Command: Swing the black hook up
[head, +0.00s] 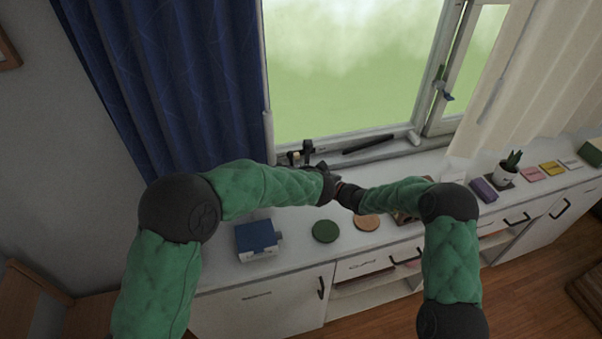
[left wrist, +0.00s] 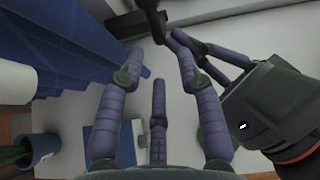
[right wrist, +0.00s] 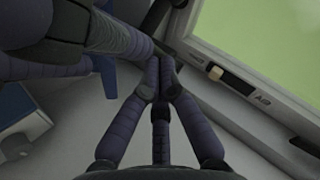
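The black hook (head: 307,150) stands at the lower left corner of the window frame. A dark curved piece at the top of the left wrist view (left wrist: 150,8) looks like part of it. My left gripper (left wrist: 160,52) has its fingers spread, with nothing seen between them, just short of this dark piece. In the head view both hands meet in front of the window sill, hiding their fingertips. My right gripper (right wrist: 160,65) has its fingertips together beside a left gripper finger. I see nothing held in it. Dark parts at the top of that view are partly hidden.
A window frame with an AIR label and small slider (right wrist: 230,78) is close to the right gripper. A blue curtain (head: 170,80) hangs on the left. A blue box (head: 257,238), green disc (head: 325,231) and orange disc (head: 367,222) lie on the white cabinet top (head: 300,250).

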